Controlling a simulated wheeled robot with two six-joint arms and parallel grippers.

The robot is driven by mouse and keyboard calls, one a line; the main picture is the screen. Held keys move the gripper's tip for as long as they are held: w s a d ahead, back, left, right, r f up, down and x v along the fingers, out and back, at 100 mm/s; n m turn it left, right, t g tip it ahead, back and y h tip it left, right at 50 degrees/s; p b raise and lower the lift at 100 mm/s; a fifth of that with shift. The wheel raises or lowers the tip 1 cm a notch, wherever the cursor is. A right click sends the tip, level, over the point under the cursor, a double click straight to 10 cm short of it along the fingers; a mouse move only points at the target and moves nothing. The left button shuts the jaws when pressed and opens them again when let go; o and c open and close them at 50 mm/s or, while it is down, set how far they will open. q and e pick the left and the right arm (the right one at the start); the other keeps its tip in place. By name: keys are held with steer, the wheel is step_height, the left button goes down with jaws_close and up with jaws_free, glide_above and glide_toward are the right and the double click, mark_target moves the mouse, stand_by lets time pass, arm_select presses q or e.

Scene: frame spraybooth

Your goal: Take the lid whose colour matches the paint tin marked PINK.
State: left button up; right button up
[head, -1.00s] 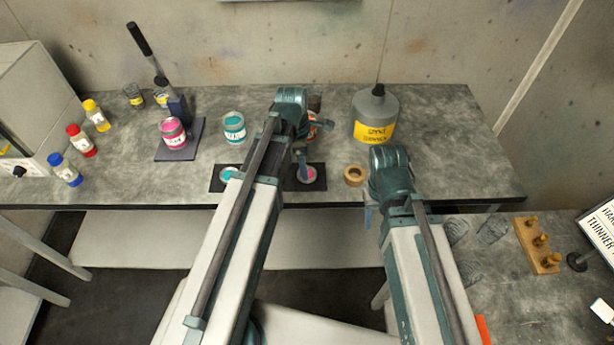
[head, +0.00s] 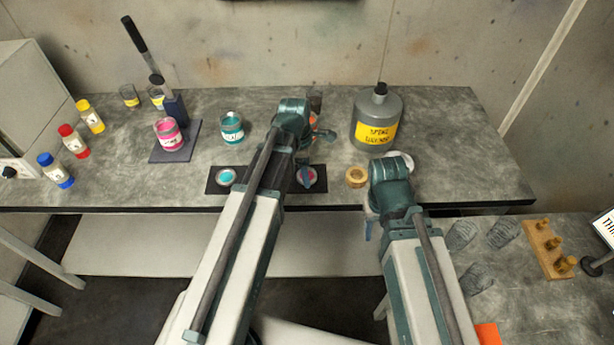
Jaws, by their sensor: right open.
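The pink paint tin (head: 168,133) stands on a dark blue stand at the left of the bench; its label is too small to read surely. A teal paint tin (head: 231,129) stands to its right.
Bare bench lies at far right.

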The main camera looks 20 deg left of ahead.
arm_select(q)
steer(key=c, duration=0.5)
steer(key=shift+o, duration=0.2)
